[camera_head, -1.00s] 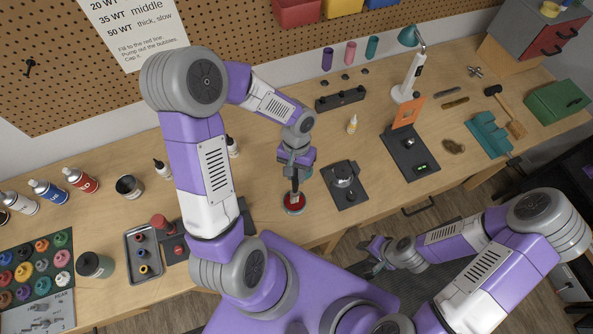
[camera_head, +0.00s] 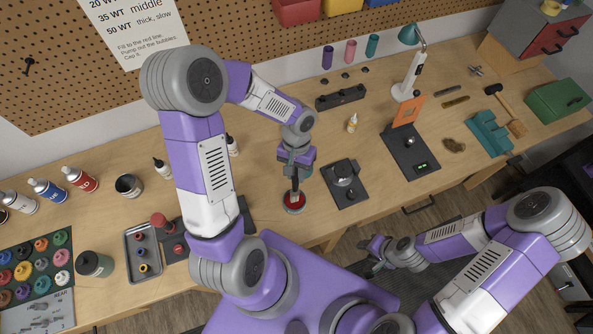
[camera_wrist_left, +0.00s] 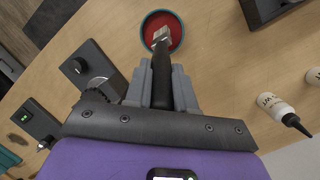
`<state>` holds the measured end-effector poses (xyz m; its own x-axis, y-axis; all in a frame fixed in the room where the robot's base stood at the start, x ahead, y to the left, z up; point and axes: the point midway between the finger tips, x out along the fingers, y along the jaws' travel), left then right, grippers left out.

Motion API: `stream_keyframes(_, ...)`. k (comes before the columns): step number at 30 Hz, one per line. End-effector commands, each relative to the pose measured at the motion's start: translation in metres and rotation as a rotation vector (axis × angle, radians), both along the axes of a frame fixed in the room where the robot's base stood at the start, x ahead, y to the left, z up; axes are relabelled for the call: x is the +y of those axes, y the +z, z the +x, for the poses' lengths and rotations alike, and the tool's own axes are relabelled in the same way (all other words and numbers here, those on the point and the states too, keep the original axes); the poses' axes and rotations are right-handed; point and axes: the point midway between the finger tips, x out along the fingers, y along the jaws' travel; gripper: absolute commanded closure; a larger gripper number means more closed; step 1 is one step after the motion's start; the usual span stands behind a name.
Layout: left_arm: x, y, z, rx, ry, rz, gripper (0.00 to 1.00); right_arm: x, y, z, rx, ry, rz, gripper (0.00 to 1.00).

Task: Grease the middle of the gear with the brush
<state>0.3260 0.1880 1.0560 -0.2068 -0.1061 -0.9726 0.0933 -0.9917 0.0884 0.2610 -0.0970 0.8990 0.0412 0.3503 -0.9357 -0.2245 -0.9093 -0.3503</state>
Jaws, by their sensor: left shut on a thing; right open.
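My left gripper (camera_head: 296,170) is shut on the brush, which points down into a round dish of red grease (camera_head: 301,208). In the left wrist view, the brush (camera_wrist_left: 161,70) has a black handle between the grey fingers, and its pale bristles lie over the red inside the teal-rimmed dish (camera_wrist_left: 147,24). I cannot tell how deep the bristles reach. A round grey part that looks like the gear (camera_head: 343,170) sits on a dark base right of the dish; its teeth show partly in the left wrist view (camera_wrist_left: 101,86). My right gripper (camera_head: 375,247) is open and empty, low before the table.
Table between dish and grey part is clear.

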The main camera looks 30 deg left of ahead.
Motion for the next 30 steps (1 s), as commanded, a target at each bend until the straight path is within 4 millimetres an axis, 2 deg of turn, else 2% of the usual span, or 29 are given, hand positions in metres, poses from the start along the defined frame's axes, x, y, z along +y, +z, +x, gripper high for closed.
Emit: stream_keyframes(30,-0.0002,-0.0075,0.0000,0.000,0.000,0.000,1.00,0.0001,-0.0072,-0.0001,0.000,0.000,0.000,0.57)
